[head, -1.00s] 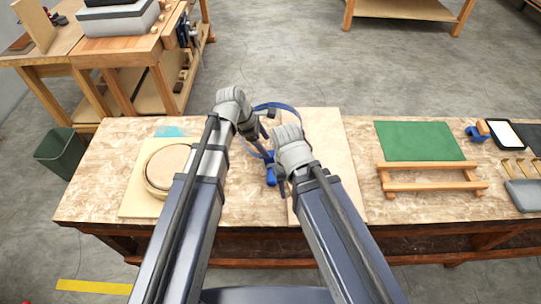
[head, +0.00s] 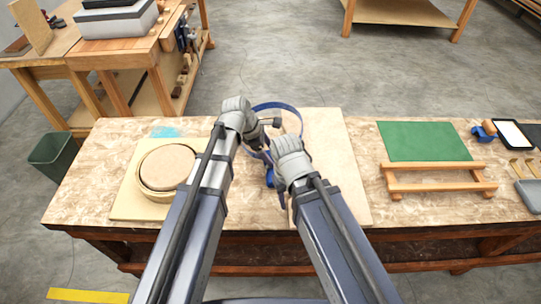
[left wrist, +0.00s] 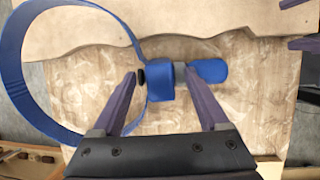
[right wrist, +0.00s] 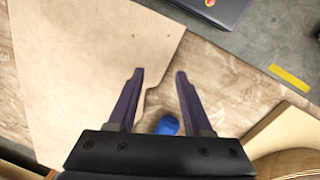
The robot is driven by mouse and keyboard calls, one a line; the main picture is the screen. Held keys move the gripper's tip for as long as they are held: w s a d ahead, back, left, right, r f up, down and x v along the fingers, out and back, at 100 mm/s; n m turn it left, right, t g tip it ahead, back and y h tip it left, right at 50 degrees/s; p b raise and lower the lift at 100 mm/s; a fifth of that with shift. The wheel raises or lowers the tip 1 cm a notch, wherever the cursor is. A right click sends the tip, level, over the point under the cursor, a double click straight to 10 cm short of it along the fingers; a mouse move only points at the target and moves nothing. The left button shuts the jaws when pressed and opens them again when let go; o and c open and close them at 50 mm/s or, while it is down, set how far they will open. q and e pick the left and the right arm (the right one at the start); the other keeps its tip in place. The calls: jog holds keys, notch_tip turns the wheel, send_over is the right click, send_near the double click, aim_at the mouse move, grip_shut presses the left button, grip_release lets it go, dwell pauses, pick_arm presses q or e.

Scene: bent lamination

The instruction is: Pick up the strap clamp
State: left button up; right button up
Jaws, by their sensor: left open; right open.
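The strap clamp (head: 299,122) has a blue band loop and a blue body with a handle, and lies on the workbench. My arms partly hide it in the head view. In the left wrist view its body (left wrist: 160,82) lies between the finger lines of my open left gripper (left wrist: 164,74), with the loop to the left and the blue handle to the right. I cannot tell whether the fingers touch it. My right gripper (right wrist: 160,72) is open and empty beside the clamp. The rounded blue handle end (right wrist: 167,125) shows between its fingers, close to the palm.
A pale board (head: 340,180) with a wavy edge lies right of the clamp. A round wooden form (head: 165,168) sits on a board at the left. A green mat (head: 418,141) and a wooden rack (head: 440,186) stand further right on the workbench (head: 90,185).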

pick_arm(q)
grip_shut()
dwell(0.4)
jog(key=shift+r, duration=0.1)
pick_arm(e)
jog(key=shift+r, duration=0.15)
